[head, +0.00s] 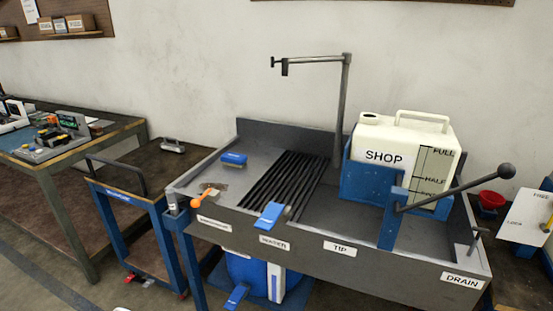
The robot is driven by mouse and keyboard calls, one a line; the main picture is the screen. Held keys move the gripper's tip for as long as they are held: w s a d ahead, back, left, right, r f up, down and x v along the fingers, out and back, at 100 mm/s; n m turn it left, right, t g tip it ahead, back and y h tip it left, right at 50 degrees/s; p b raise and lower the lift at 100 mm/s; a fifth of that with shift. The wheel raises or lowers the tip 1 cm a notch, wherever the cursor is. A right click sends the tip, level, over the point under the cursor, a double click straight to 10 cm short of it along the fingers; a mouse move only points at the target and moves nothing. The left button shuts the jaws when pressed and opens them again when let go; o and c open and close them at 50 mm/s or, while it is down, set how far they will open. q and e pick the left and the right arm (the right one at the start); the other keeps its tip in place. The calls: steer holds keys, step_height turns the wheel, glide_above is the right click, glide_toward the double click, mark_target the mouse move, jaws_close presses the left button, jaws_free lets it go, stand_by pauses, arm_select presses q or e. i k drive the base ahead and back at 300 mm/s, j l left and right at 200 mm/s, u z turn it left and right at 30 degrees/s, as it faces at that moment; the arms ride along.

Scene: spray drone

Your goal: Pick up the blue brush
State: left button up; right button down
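A small blue block-shaped thing that looks like the blue brush (234,159) lies on the grey left deck of the wash bench (215,180), in the head view. It lies left of the dark slatted grate (284,182), near the bench's back wall. Its underside is hidden. Neither of my grippers can be made out in the head view.
An orange-knobbed lever (205,197) and a blue flap (269,215) stand at the bench's front edge. A post with an overhead arm (342,110) rises behind the grate. A white SHOP jug (395,135) sits right in a blue cradle. A cart (150,185) stands left.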

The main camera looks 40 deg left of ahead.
mark_target(230, 159)
steer(key=j+z, duration=0.3)
steer(key=j, duration=0.15)
steer(key=k+j+z, duration=0.15)
steer(key=j+z, duration=0.2)
steer(key=k+j+z, duration=0.15)
steer(key=j+z, duration=0.15)
steer(key=j, duration=0.2)
